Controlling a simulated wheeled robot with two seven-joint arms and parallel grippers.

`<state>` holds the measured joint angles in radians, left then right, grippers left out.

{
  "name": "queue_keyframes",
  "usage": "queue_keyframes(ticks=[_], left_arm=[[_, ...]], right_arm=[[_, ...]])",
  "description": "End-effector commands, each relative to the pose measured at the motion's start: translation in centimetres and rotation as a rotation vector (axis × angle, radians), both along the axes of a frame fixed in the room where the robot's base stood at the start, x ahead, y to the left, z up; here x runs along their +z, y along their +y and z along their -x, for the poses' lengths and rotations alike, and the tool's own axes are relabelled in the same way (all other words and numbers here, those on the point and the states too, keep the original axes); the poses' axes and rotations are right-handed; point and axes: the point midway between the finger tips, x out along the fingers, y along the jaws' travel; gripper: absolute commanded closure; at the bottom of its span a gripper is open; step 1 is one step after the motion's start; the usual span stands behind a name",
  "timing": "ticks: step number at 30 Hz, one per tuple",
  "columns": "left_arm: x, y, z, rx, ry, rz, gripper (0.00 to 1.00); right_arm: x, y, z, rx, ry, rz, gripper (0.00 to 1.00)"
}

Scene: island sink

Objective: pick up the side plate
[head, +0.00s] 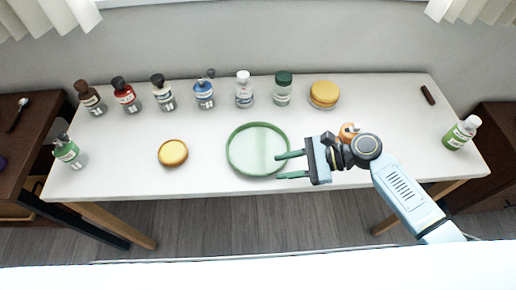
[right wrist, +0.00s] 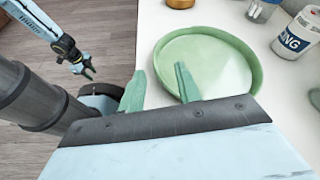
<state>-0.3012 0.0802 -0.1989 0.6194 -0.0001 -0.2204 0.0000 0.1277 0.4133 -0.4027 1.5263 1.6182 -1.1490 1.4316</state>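The side plate is a round, pale green plate (head: 257,150) with a raised darker green rim, lying flat near the front middle of the table. It also shows in the right wrist view (right wrist: 208,62). My right gripper (head: 290,165) is open and empty at the plate's right side, its green fingers pointing left. The upper finger overlaps the plate's right rim in the head view. In the right wrist view, one finger of my gripper (right wrist: 160,70) crosses the near rim; I cannot tell whether it touches. My left gripper (right wrist: 88,71) is small and away from the table, finger gap unclear.
Several bottles line the back of the white table (head: 210,180), including a green-capped jar (head: 283,90). A yellow round container (head: 173,153) sits left of the plate, another (head: 324,95) behind right. An orange item (head: 349,130) is partly hidden by my right arm. A green bottle (head: 461,133) stands far right.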

Motion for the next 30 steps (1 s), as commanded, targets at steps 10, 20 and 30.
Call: queue_keyframes(ticks=[10,20,30], left_arm=[[-0.3,0.0,0.0,-0.001,0.0,0.0,0.64],[-0.5,0.0,-0.1,-0.002,-0.001,0.0,0.64],[-0.5,0.0,-0.1,-0.002,-0.002,0.0,0.64]], right_arm=[[-1.7,2.7,0.4,0.001,0.001,-0.001,0.67],[-2.7,4.9,0.3,-0.001,0.0,0.003,0.67],[-2.7,4.9,0.3,0.0,-0.001,0.002,1.0]])
